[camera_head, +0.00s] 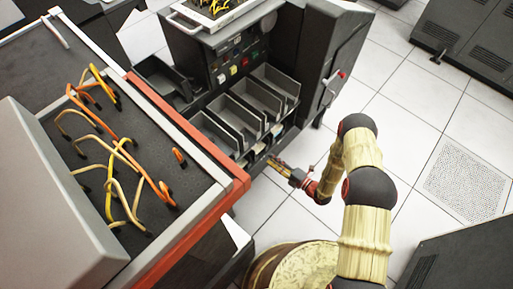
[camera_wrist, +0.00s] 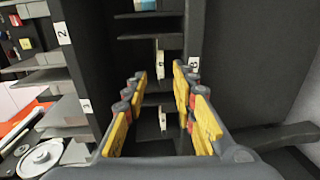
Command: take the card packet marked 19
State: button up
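My gripper (camera_head: 283,167) reaches the front of a dark card machine (camera_head: 228,118) in the head view. In the wrist view its yellow-padded fingers (camera_wrist: 159,74) are apart, with no packet held between them. Beyond and between them are dark slots with small white labels (camera_wrist: 160,63), whose marks I cannot read surely. A pale and blue item (camera_wrist: 147,5) shows at the top edge of the wrist view; I cannot tell if it is a card packet. No mark 19 is legible in either view.
Open grey trays (camera_head: 232,120) top the machine. Labels 2 (camera_wrist: 62,33) and 3 (camera_wrist: 86,106) mark shelves at left in the wrist view. A red-edged table (camera_head: 190,130) with orange and yellow cables stands left of my arm. White floor (camera_head: 400,105) is open to the right.

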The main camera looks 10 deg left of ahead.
aim_at(257, 147)
jog(key=shift+b+x, duration=1.55)
jog(key=shift+x, duration=4)
jog(key=shift+r, duration=0.1)
jog(key=shift+c, duration=1.4)
jog(key=c, duration=0.4)
grip_shut()
jog(key=shift+s+r, duration=0.1)
jog(key=shift+r+p, duration=0.55)
jog(key=shift+r, duration=0.2)
jog(key=f+p+v, duration=0.1)
jog(key=f+v, duration=0.1)
jog(key=v, duration=2.1)
jog(key=shift+d+f, duration=0.2)
jog(key=shift+d, duration=0.3)
